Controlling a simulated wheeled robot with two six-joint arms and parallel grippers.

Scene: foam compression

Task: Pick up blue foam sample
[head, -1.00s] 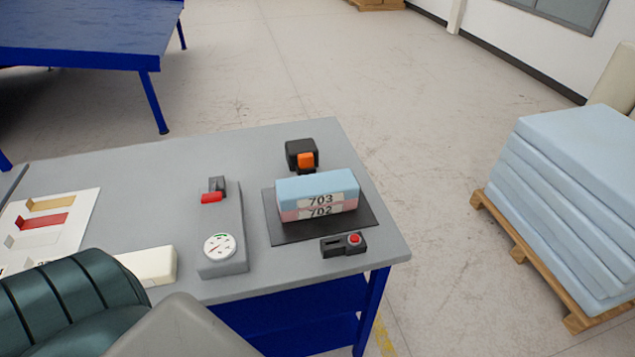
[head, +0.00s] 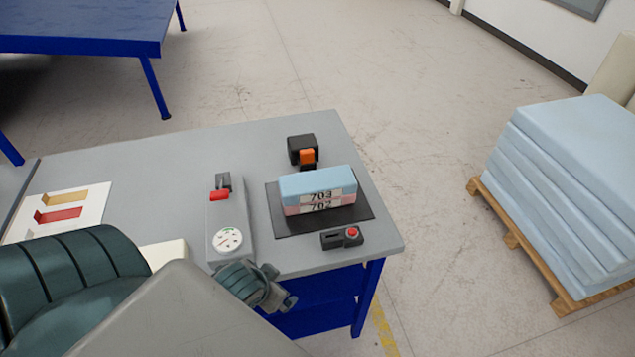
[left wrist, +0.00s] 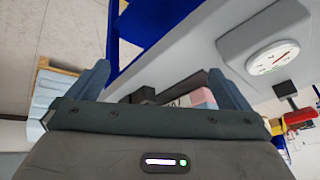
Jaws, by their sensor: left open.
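The blue foam sample (head: 318,183), marked 703, lies on top of a pink foam block (head: 293,209), marked 702, on a dark mat (head: 350,211) at the right of the grey table. My left gripper is open and empty in the left wrist view (left wrist: 160,75). In the head view, part of my left wrist and gripper (head: 278,296) shows at the table's front edge, in front of the gauge box and apart from the foam. A small part of the foam stack (left wrist: 203,97) shows beyond the fingers in the left wrist view. My right gripper is not in view.
A gauge box (head: 228,240) with a red lever stands left of the mat. A black and orange device (head: 302,150) is behind it, and a red-button box (head: 342,237) in front. A pallet of blue foam sheets (head: 565,190) stands on the floor at right.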

